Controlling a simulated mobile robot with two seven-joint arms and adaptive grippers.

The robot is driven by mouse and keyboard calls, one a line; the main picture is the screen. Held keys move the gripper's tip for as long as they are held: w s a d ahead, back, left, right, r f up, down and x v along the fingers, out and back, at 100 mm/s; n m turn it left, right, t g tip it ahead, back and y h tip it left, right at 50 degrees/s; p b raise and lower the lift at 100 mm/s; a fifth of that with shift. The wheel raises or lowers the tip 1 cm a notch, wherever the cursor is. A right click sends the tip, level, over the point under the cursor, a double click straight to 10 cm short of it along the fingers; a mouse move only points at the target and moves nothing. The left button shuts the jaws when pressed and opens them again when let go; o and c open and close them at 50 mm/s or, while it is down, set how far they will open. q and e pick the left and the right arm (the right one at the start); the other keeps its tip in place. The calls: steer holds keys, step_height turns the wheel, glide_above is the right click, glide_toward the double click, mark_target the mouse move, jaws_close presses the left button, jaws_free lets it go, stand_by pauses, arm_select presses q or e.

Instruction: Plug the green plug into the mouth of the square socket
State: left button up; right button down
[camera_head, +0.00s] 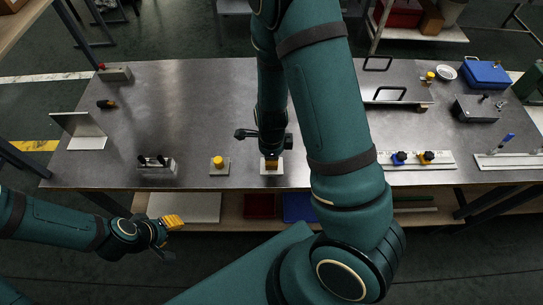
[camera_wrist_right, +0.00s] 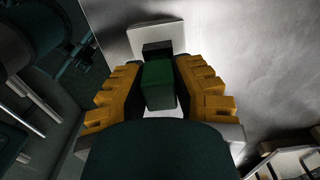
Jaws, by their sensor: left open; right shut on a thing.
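The green plug (camera_wrist_right: 158,88) shows in the right wrist view between the orange fingers of my right gripper (camera_wrist_right: 159,92), which is shut on it. Just beyond the plug is a pale square plate (camera_wrist_right: 157,34) with a dark square part (camera_wrist_right: 157,47), which looks like the socket's mouth. Plug and dark part overlap in the picture, so I cannot tell if they touch. In the head view my right gripper (camera_head: 271,161) is low over the pale socket base (camera_head: 264,172) at the bench's front edge, and hides the plug. My left gripper (camera_head: 173,222) is open and empty before the bench.
A yellow round knob on a pale base (camera_head: 218,162) stands just left of the socket. A metal block with dark pegs (camera_head: 157,167) is further left. The bench middle left (camera_head: 180,110) is clear.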

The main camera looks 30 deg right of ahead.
steer(key=shift+f+b, duration=0.4)
steer(key=shift+f, duration=0.25)
steer(key=c, duration=0.8)
jaws_free()
steer(key=shift+r, duration=0.1)
steer(key=shift+r, duration=6)
